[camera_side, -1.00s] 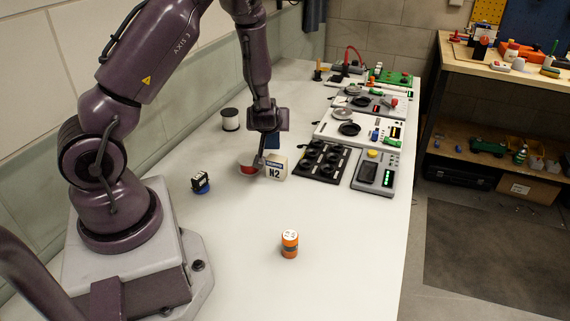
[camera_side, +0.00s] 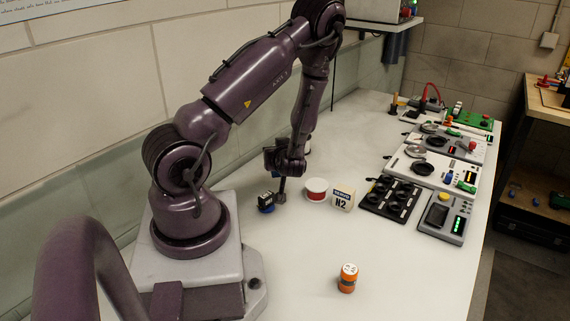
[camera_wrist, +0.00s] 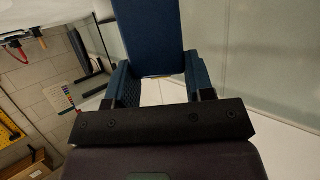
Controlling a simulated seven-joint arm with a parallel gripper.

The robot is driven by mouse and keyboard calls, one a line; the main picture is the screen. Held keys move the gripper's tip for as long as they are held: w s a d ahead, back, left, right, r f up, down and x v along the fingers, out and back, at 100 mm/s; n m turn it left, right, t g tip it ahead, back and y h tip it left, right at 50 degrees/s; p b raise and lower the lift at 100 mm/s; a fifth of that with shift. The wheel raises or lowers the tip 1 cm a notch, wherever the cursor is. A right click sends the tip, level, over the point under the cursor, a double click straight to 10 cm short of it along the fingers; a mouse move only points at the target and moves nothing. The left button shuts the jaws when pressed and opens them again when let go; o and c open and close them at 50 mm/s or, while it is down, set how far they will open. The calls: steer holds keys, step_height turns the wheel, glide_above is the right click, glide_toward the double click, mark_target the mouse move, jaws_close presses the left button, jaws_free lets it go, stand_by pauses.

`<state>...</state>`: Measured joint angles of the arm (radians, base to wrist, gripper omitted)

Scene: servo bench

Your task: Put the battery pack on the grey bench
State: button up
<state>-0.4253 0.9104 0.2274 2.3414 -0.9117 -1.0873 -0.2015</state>
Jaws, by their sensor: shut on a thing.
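My gripper (camera_side: 282,186) is low over the left part of the grey bench (camera_side: 405,270). In the wrist view, its two dark blue fingers (camera_wrist: 160,82) are shut on a plain dark blue block, which appears to be the battery pack (camera_wrist: 148,36). No label shows on it. The side view mostly hides this block behind the gripper and wrist, and I cannot tell whether it touches the bench. A small black and blue part with a white-marked top (camera_side: 267,202) stands on the bench just left of the fingertips.
A red and white tub (camera_side: 316,190) and a white box marked N2 (camera_side: 342,200) stand right of my gripper. A black tray of round cups (camera_side: 391,198) and several devices line the right side. An orange canister (camera_side: 347,278) stands in front. The front bench surface is mostly clear.

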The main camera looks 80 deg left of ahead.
steer(key=shift+f, duration=1.3)
steer(key=shift+f, duration=0.25)
steer(key=shift+f, duration=0.35)
steer(key=o, duration=1)
steer(key=shift+o, duration=0.2)
steer(key=shift+r, duration=0.1)
